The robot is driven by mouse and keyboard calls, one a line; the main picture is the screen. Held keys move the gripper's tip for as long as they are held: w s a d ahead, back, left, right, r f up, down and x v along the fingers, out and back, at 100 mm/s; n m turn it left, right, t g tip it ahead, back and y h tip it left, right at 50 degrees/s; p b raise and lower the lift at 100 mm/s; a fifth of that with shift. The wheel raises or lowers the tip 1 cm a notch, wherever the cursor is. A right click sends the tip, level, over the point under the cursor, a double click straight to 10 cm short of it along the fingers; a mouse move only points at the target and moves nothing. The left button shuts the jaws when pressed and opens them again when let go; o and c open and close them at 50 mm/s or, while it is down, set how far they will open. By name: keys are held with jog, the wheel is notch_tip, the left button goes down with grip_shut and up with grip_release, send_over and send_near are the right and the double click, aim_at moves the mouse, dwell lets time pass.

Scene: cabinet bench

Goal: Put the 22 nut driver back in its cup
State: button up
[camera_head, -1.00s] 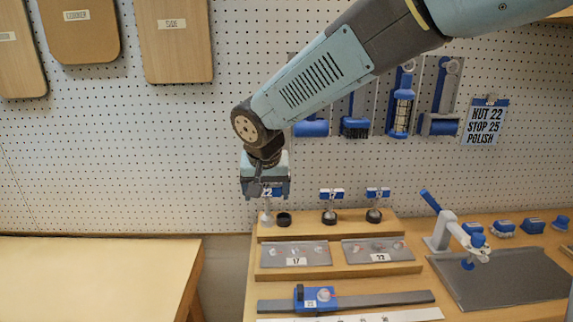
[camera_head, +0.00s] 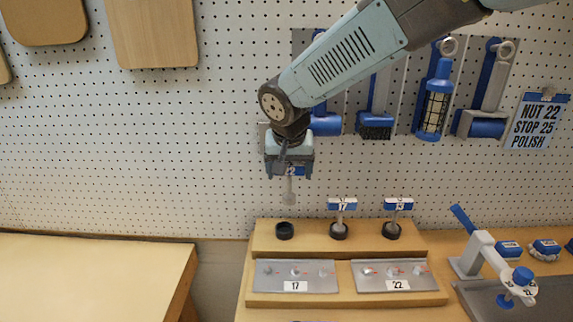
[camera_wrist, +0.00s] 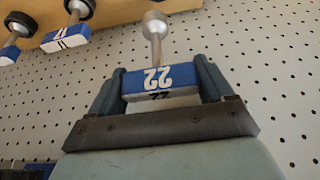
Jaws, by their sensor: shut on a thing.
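My gripper (camera_head: 289,166) is shut on the blue and white handle of the 22 nut driver (camera_head: 290,186). In the wrist view the handle (camera_wrist: 160,80) sits between both fingers with "22" facing the camera. The driver hangs upright, its grey shaft and socket pointing down in the head view. Its socket is above the empty black cup (camera_head: 285,230), apart from it. That cup is at the left end of the top wooden step.
The 17 driver (camera_head: 341,211) and another driver (camera_head: 397,211) stand in cups to the right. Metal plates marked 17 (camera_head: 295,275) and 22 (camera_head: 400,275) lie on the lower step. The pegboard (camera_head: 220,140) rises behind. A blue-handled press (camera_head: 490,255) stands at right.

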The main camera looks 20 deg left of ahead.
aim_at(284, 194)
jog(key=shift+s+a+f, duration=0.25)
jog(key=shift+f, duration=0.15)
jog(key=shift+s+a+f, duration=0.1)
jog(key=shift+s+f, duration=0.05)
jog(key=shift+f, duration=0.65)
jog(key=shift+s+a+f, duration=0.1)
jog(key=shift+f, duration=1.9)
jog(key=shift+s+f, duration=0.1)
jog(key=shift+f, duration=1.25)
jog(key=o, duration=1.3)
jog(key=shift+c, duration=0.2)
jog(key=shift+r, duration=0.1)
jog(key=v, duration=1.3)
jog(key=shift+r, duration=0.2)
